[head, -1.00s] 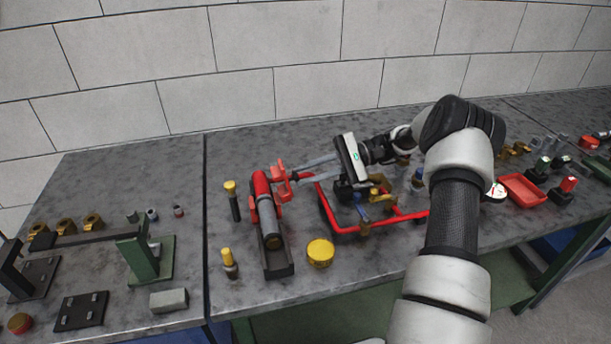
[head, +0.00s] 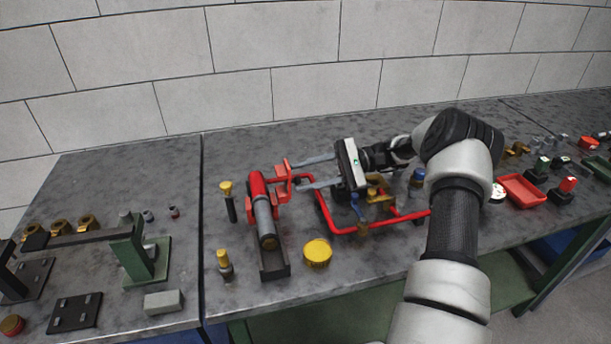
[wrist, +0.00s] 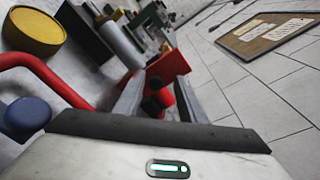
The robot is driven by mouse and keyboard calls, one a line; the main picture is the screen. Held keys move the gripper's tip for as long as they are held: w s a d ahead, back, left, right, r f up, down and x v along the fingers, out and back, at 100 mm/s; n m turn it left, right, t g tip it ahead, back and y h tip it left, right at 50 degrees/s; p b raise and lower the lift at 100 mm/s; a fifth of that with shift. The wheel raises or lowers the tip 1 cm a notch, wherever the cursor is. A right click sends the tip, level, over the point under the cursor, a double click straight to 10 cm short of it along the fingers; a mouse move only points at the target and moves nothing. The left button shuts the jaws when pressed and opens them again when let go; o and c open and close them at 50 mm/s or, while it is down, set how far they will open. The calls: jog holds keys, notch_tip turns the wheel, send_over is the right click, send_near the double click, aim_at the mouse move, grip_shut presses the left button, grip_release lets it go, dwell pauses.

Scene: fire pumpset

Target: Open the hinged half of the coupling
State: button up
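The coupling has a red body (head: 257,187) around the far end of a grey cylinder (head: 264,222), which lies in a dark cradle on the bench. A red hinged half (head: 284,184) stands out from the body's right side. My gripper (head: 293,176) comes from the right with its two grey fingers spread, one farther back and one nearer, at the red half. In the wrist view, my gripper (wrist: 158,80) shows a gap between its fingers, with the red half (wrist: 160,72) at and beyond the tips. I cannot tell whether a finger touches it.
A red tubular frame (head: 345,229) with brass and blue fittings lies below my gripper. A yellow cap (head: 318,253) sits right of the cradle, and two yellow-topped pins (head: 229,203) (head: 225,264) stand left. A green stand (head: 140,255) is farther left.

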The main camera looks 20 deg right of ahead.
jog(key=d, duration=0.7)
jog(key=shift+d+r, duration=0.25)
jog(key=shift+r, duration=0.15)
